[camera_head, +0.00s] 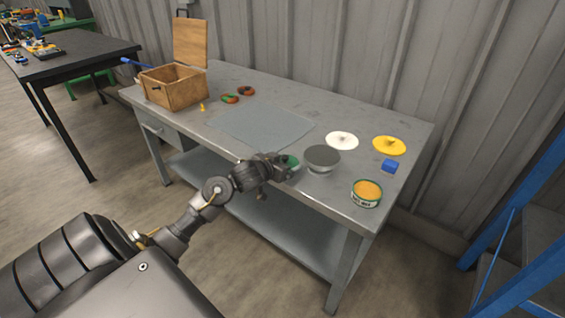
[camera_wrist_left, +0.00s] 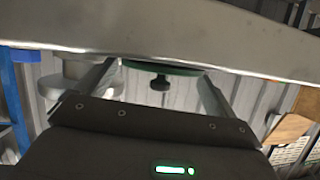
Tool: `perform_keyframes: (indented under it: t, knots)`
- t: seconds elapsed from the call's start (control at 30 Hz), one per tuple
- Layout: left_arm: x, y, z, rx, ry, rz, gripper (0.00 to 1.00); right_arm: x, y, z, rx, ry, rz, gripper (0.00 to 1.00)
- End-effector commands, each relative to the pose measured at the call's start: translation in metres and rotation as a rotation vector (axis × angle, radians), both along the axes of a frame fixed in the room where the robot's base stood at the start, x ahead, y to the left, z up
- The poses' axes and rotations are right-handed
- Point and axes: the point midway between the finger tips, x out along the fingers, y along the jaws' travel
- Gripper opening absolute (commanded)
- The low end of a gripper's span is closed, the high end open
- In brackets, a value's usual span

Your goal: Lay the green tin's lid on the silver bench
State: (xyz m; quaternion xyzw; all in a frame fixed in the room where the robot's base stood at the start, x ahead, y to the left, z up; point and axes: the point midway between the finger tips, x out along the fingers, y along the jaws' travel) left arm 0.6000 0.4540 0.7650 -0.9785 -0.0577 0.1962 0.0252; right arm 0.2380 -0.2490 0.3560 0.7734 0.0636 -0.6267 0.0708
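The green lid (camera_head: 291,162) lies flat near the front edge of the silver bench (camera_head: 240,84), partly hidden by my left gripper (camera_head: 280,164). In the left wrist view, which is roughly upside down, the green lid (camera_wrist_left: 160,70) shows its black knob (camera_wrist_left: 160,83) pointing away from the bench. My left gripper (camera_wrist_left: 155,85) has its two fingers wide apart, one on each side of the knob, with a clear gap to it. The green tin (camera_head: 366,198) stands open at the front right, orange inside. My right gripper is not in view.
A grey round pot (camera_head: 322,159) stands just right of the lid. A white disc (camera_head: 342,140), yellow disc (camera_head: 389,145) and blue block (camera_head: 390,166) lie beyond. A grey mat (camera_head: 262,125), two rings (camera_head: 238,95) and an open wooden box (camera_head: 174,90) are farther left.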

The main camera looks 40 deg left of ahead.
Motion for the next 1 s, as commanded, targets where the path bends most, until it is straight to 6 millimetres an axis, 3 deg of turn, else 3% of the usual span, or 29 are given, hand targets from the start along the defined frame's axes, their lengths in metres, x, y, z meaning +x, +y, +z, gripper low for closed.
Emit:
perform_keyframes:
  t: [0.37, 0.8, 1.0]
  knots:
    - [-0.003, 0.0, 0.004, 0.0, 0.001, 0.0, 1.0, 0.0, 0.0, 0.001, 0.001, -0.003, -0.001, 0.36]
    - [-0.081, -0.011, 0.038, 0.002, 0.002, -0.001, 1.0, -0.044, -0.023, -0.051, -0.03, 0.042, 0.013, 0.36]
    - [-0.104, -0.014, 0.046, 0.0, 0.001, 0.0, 1.0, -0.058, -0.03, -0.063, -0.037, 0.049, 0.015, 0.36]
